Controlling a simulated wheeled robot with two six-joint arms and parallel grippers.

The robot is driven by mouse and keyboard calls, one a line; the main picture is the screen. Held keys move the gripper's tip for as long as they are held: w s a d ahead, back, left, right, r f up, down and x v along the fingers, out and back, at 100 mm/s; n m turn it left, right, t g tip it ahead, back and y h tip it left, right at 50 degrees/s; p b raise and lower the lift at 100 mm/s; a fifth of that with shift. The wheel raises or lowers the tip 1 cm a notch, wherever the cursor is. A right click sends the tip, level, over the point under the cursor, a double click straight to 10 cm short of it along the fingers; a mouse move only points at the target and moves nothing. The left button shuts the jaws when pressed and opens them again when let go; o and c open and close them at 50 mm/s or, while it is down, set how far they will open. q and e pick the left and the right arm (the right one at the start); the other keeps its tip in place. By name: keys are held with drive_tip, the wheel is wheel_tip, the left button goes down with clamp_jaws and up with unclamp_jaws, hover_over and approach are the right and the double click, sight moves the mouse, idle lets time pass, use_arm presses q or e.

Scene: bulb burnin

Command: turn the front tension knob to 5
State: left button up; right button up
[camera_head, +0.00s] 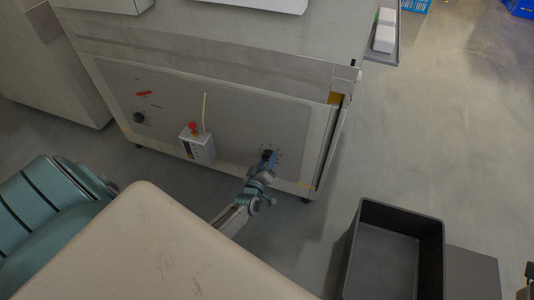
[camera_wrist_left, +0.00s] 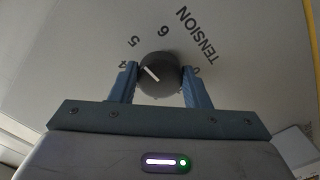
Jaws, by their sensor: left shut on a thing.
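The tension knob (camera_wrist_left: 160,72) is black and round with a white pointer line, set in a grey panel marked TENSION. The figures 4, 5 and 6 show around it. The pointer leans to the upper left, roughly between the 4 and the 5; I cannot tell its exact reading. My left gripper (camera_wrist_left: 158,84) is shut on the knob, one blue finger on each side. In the head view, the left gripper (camera_head: 268,160) is at the lower right of the cabinet's front panel (camera_head: 235,110) and mostly covers the knob.
Another black knob (camera_head: 138,117) and a red handle (camera_head: 143,93) are on the panel's left. A small box with a red top (camera_head: 197,146) projects between the knobs. A dark open bin (camera_head: 397,214) stands at lower right.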

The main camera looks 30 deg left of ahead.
use_arm(q)
drive_tip(key=shift+f, duration=0.1)
drive_tip(key=o, duration=1)
drive_tip(key=shift+c, duration=0.2)
drive_tip(key=p+v, duration=0.2)
drive_tip(key=v, duration=0.9)
drive_tip(key=shift+w, duration=0.1)
